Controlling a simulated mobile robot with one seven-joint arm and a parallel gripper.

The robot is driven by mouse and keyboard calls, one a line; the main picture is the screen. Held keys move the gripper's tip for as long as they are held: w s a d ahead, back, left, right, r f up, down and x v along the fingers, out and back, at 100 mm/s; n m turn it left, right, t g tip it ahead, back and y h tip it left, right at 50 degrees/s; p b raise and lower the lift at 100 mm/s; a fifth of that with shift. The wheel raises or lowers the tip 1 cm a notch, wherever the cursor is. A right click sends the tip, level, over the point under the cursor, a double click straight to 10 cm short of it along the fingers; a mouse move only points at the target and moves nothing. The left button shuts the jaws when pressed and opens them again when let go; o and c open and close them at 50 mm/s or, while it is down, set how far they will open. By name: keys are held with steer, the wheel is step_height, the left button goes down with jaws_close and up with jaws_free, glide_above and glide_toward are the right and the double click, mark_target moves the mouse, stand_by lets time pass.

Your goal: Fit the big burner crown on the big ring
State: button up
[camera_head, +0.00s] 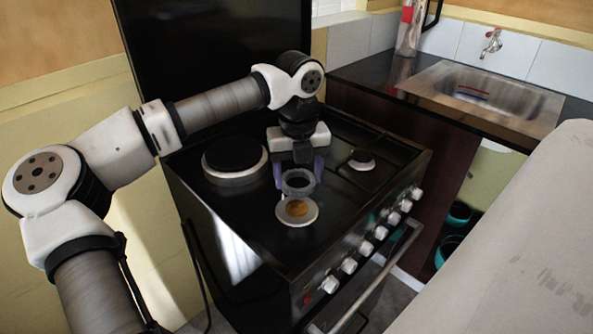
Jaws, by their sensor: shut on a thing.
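My gripper (299,178) is over the front middle of the black stove top, pointing down. Its purple fingers are shut on a grey ring-shaped piece, which looks like the big burner crown (299,191). The crown has an open centre and looks roughly level. A pale round ring with a brass-coloured middle (297,211), seemingly the big ring, lies on the stove top just in front of and below the crown in the picture. The crown looks apart from it, but the exact height gap cannot be told.
White knobs (365,248) and an oven handle (378,275) line the stove's front. A steel sink (483,95) is at the right back.

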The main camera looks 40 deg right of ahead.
mark_target(297, 207)
steer(key=shift+a, duration=0.15)
steer(key=shift+f, duration=0.15)
steer(key=shift+f+b, duration=1.75)
steer(key=shift+f, duration=0.2)
steer(key=shift+f+b, duration=1.4)
steer(key=shift+f, duration=0.1)
stand_by(0.3)
steer(key=o, duration=1.1)
steer(key=shift+r, duration=0.1)
step_height(297, 207, up, 14)
steer(key=shift+f, duration=0.15)
